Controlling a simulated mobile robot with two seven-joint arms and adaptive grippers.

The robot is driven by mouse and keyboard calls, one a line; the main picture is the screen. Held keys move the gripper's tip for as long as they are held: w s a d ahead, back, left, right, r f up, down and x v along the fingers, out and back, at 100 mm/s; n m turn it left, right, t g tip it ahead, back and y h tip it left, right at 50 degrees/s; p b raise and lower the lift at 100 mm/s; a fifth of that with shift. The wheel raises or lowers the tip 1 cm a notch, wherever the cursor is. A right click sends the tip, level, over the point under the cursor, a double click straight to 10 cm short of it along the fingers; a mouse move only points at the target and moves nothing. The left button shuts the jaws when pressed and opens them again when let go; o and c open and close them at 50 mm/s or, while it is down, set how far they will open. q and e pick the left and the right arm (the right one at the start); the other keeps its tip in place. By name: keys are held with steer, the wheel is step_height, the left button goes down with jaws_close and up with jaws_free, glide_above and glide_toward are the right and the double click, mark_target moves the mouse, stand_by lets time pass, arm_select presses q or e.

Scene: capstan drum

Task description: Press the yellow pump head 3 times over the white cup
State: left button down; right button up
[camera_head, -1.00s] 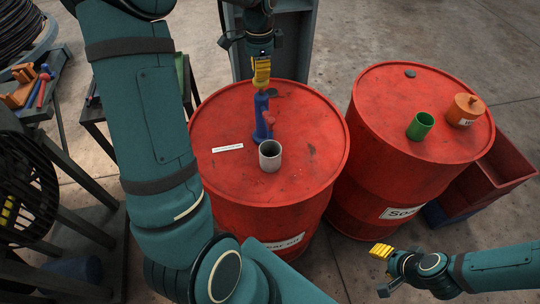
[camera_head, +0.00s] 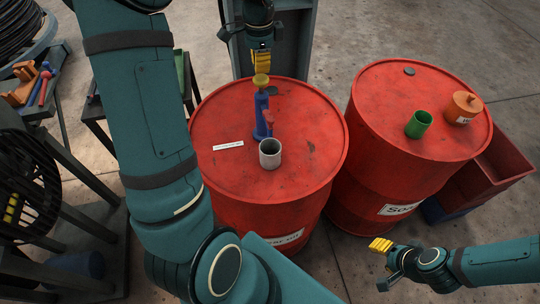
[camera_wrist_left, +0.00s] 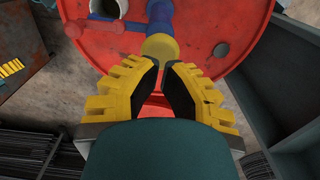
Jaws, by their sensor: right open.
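The pump stands upright on the left red drum, with a blue body (camera_head: 262,118) and a round yellow pump head (camera_head: 261,80). The yellow pump head (camera_wrist_left: 160,46) also shows just past my fingertips in the left wrist view. The white cup (camera_head: 270,155), greyish and open at the top, stands on the drum in front of the pump; part of it (camera_wrist_left: 107,8) shows at the top of the left wrist view. My left gripper (camera_head: 261,66) is just above the pump head, its yellow fingers drawn together and empty. My right gripper (camera_head: 380,246) is open and empty at the lower right.
The left red drum (camera_head: 225,175) carries a white label strip. The right red drum (camera_head: 375,105) carries a green cup (camera_head: 419,124) and an orange lidded pot (camera_head: 463,108). A red bin (camera_head: 505,160) stands at the right. A grey cabinet (camera_head: 298,45) stands behind the left drum.

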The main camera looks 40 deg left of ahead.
mark_target(261, 77)
arm_select(q)
steer(key=shift+f, duration=0.2)
steer(key=shift+f+b, duration=1.9)
steer(key=shift+f, duration=1.1)
steer(key=shift+r, duration=0.2)
steer(key=shift+r+p, duration=2.55)
steer(key=shift+r, duration=0.45)
steer(key=shift+f, duration=0.2)
